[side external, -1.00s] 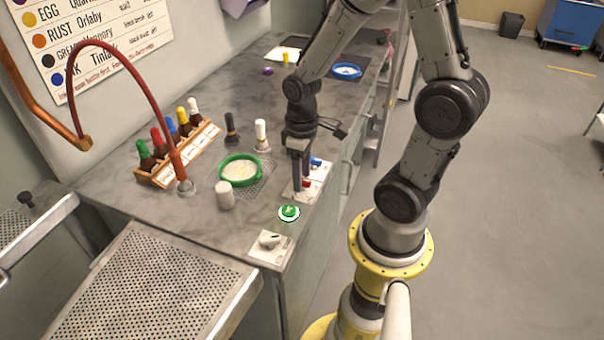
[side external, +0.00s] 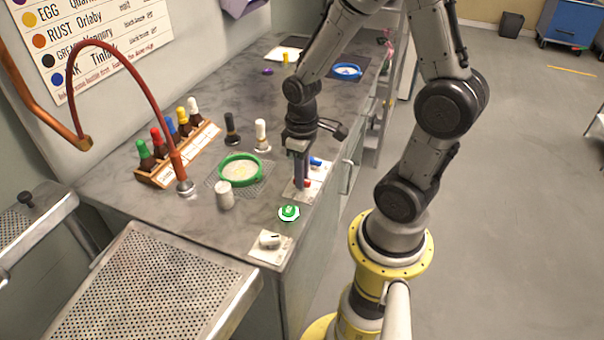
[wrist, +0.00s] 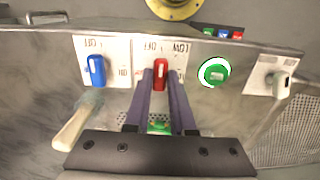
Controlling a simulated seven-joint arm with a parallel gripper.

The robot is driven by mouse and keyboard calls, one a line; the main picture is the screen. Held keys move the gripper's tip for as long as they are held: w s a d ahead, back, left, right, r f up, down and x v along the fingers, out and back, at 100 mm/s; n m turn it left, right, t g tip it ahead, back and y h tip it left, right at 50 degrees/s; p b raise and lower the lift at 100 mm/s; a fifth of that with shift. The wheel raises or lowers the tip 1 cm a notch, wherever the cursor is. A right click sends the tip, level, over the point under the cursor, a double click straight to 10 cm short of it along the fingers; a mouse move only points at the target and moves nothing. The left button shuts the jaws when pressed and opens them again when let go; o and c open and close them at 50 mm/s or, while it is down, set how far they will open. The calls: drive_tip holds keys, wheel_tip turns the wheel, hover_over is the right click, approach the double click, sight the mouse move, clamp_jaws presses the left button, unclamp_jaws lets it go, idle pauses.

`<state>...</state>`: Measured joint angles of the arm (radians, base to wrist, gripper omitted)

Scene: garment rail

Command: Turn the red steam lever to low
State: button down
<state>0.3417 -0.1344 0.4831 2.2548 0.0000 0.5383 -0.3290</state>
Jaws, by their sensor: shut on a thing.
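The red steam lever (wrist: 160,72) stands on a white labelled plate (wrist: 178,48) near the counter's front edge. It points roughly straight along its plate in the wrist view. In the side external view only a little of the red lever (side external: 307,184) shows beside the fingers. My gripper (wrist: 160,85) points down with its two fingers on either side of the lever, shut on it. The gripper also shows in the side external view (side external: 301,180). The plate's small lettering is only partly readable.
A blue lever (wrist: 96,68) is beside the red one. A green button (wrist: 214,72) and a white knob (wrist: 281,82) are on the other side. A green-rimmed round dish (side external: 240,170), a white-capped bottle (side external: 261,134) and a white cylinder (side external: 224,195) stand behind on the counter.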

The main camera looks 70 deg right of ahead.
drive_tip(key=shift+m, duration=0.3)
drive_tip(key=m, duration=0.3)
drive_tip(key=shift+m, duration=2.4)
drive_tip(key=shift+r, duration=0.1)
drive_tip(key=c, duration=0.8)
unclamp_jaws()
drive_tip(key=shift+o, duration=0.2)
